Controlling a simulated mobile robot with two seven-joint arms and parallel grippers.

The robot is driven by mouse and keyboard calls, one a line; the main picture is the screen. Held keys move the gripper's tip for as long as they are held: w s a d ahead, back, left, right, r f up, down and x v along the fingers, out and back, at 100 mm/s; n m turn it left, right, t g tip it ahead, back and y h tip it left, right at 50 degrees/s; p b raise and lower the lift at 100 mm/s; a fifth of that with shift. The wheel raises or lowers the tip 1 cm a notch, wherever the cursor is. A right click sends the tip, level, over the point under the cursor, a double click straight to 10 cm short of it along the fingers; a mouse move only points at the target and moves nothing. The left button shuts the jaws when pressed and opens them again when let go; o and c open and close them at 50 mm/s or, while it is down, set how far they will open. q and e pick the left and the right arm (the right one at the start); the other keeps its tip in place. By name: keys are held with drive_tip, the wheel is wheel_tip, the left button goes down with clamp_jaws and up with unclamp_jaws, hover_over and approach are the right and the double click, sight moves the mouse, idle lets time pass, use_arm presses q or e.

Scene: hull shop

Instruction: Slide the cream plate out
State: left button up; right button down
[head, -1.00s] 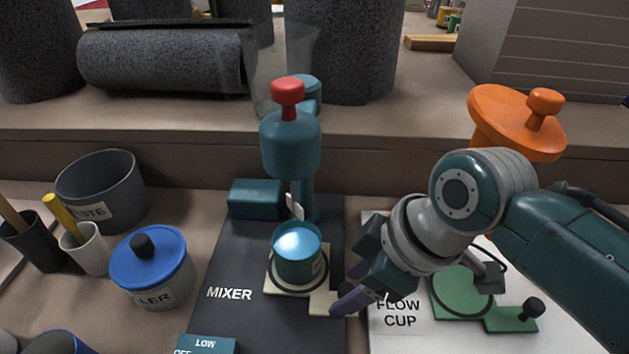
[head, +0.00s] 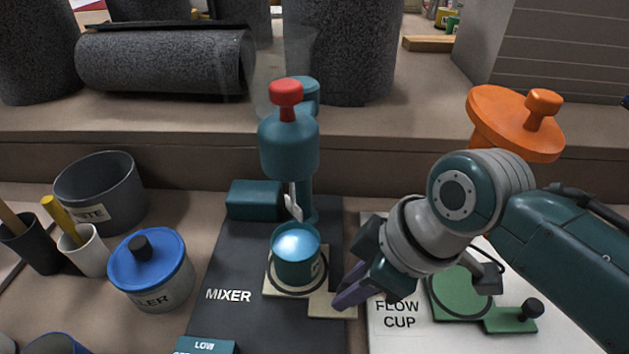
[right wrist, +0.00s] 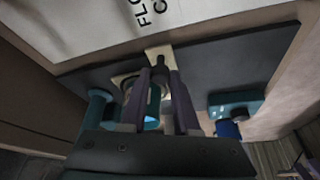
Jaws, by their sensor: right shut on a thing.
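The cream plate (head: 326,305) lies on the dark mixer base, with its tab toward the front right. A teal cup (head: 296,262) stands on it, inside a dark ring mark, below the mixer head (head: 289,148). My right gripper (head: 342,298) is at the tab, its purple fingers close together. In the right wrist view the fingers (right wrist: 160,78) are shut on a dark knob (right wrist: 159,62) on the tab of the cream plate (right wrist: 158,50). The fingers hide the knob in the head view. My left gripper is not in view.
The white flow cup board (head: 390,340) with a green plate (head: 459,294) lies just right of the mixer base (head: 228,318). A blue-lidded pot (head: 148,262), a white cup (head: 84,248) and a grey waste bin (head: 100,190) stand at left. An orange lidded thing (head: 515,120) stands behind my right arm.

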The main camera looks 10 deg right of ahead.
idle(0.9)
drive_tip(key=s+p, duration=0.2)
drive_tip(key=p, duration=0.1)
drive_tip(key=s+a+r+p, duration=0.1)
drive_tip(key=s, duration=0.1)
drive_tip(key=s+a+p, duration=0.1)
drive_tip(key=s, duration=0.2)
drive_tip(key=s+a+p, duration=0.1)
drive_tip(key=s+p, duration=0.1)
drive_tip(key=s, duration=0.2)
drive_tip(key=s+a+f+p, duration=0.1)
drive_tip(key=s+p, duration=0.1)
drive_tip(key=s, duration=0.1)
drive_tip(key=shift+s, duration=0.15)
drive_tip(key=c, duration=1.1)
unclamp_jaws()
drive_tip(key=o, duration=0.3)
drive_tip(key=shift+s+a, duration=0.1)
drive_tip(key=shift+s, duration=0.05)
drive_tip(key=shift+o, duration=0.7)
